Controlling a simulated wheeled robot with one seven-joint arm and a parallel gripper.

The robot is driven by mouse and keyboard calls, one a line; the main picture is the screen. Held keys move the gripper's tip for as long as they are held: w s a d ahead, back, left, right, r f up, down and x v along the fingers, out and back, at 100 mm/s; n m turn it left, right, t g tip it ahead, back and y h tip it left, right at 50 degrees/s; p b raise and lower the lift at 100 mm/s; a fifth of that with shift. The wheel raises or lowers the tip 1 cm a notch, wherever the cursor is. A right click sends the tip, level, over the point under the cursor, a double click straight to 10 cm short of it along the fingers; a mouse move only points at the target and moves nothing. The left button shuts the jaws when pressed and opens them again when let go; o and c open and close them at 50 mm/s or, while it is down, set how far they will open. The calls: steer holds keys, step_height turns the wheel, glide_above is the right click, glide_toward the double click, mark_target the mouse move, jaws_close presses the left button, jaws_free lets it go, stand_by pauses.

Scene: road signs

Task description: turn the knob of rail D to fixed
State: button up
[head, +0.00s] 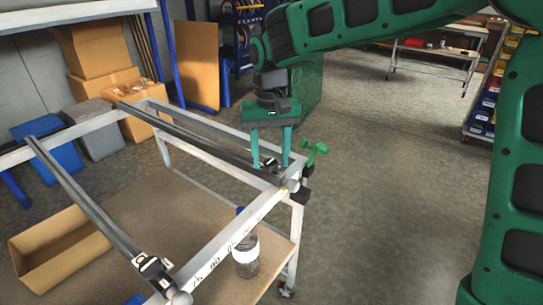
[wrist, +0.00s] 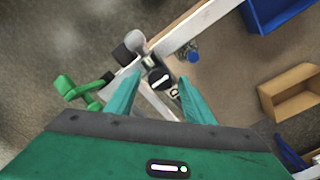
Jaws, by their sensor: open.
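My gripper (head: 271,164) is green with teal fingers. It points down over the near right end of the far dark rail (head: 205,142) and is open. In the wrist view a round black knob (wrist: 159,80) with a white pointer line shows between the two fingertips (wrist: 160,77), which look apart from it. The pointer line lies slanted, nearly across the picture. A letter D label (wrist: 174,92) is beside the knob.
A green clamp-like handle (head: 314,152) sticks out beyond the frame's corner, close to the fingers. A second dark rail (head: 85,200) lies nearer left. A bottle (head: 245,252) and an open cardboard box (head: 58,250) stand on the lower shelf. Floor right of the frame is clear.

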mark_target(271, 161)
step_height(271, 161, up, 11)
steer(key=shift+f, duration=0.15)
stand_by(0.4)
steer(key=shift+d, duration=0.15)
